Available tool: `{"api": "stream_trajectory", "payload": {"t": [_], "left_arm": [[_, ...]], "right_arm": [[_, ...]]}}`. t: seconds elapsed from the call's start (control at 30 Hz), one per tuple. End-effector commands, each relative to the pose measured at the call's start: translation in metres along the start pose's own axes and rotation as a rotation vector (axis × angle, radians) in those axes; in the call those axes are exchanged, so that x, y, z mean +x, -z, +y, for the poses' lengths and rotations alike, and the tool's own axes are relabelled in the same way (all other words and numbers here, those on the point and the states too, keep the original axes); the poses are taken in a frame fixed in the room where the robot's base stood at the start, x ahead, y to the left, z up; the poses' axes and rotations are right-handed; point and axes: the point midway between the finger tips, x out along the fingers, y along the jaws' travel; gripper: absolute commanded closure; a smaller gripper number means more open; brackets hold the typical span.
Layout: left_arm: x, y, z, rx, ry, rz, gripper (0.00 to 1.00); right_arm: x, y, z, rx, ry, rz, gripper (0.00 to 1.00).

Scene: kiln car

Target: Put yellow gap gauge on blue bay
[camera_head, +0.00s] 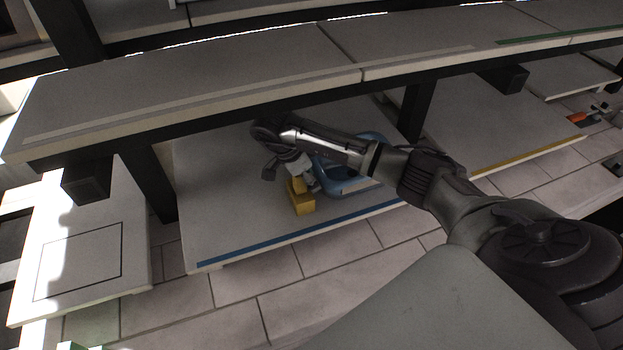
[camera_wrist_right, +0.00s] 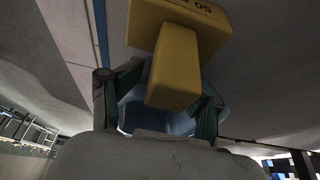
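The yellow gap gauge (camera_head: 303,205) is a block with a narrower upright handle. It shows on or just above the blue bay (camera_head: 230,225), the low grey shelf with a blue strip along its front edge; contact underneath is hard to tell. My right gripper (camera_head: 299,180) is at the gauge's handle. In the right wrist view, the gauge (camera_wrist_right: 178,62) lies between the spread fingers of my right gripper (camera_wrist_right: 172,88), with gaps visible beside the handle, so the gripper looks open around it. My left gripper is not in view.
A blue rounded object (camera_head: 345,182) sits on the blue bay just behind my right gripper, partly hidden by it. A grey upper shelf (camera_head: 200,80) overhangs the bay, with dark posts (camera_head: 148,185). The bay's left part is clear. A yellow-striped bay (camera_head: 480,115) lies to the right.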

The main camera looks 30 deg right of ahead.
Motion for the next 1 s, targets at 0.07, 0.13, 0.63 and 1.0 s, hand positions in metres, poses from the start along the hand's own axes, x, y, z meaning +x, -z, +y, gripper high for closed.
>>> {"api": "stream_trajectory", "payload": {"t": [0.07,0.13,0.63,1.0], "left_arm": [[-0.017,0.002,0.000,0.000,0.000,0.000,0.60],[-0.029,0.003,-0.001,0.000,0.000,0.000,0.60],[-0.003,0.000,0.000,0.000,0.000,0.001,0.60],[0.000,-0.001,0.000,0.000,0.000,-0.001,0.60]], "right_arm": [[-0.022,0.004,-0.001,-0.001,0.004,-0.002,0.44],[-0.039,0.004,-0.002,-0.001,0.006,-0.001,0.44],[-0.073,-0.097,-0.001,0.000,0.005,-0.001,0.44],[-0.080,-0.110,-0.001,0.000,0.003,-0.001,0.44]]}}
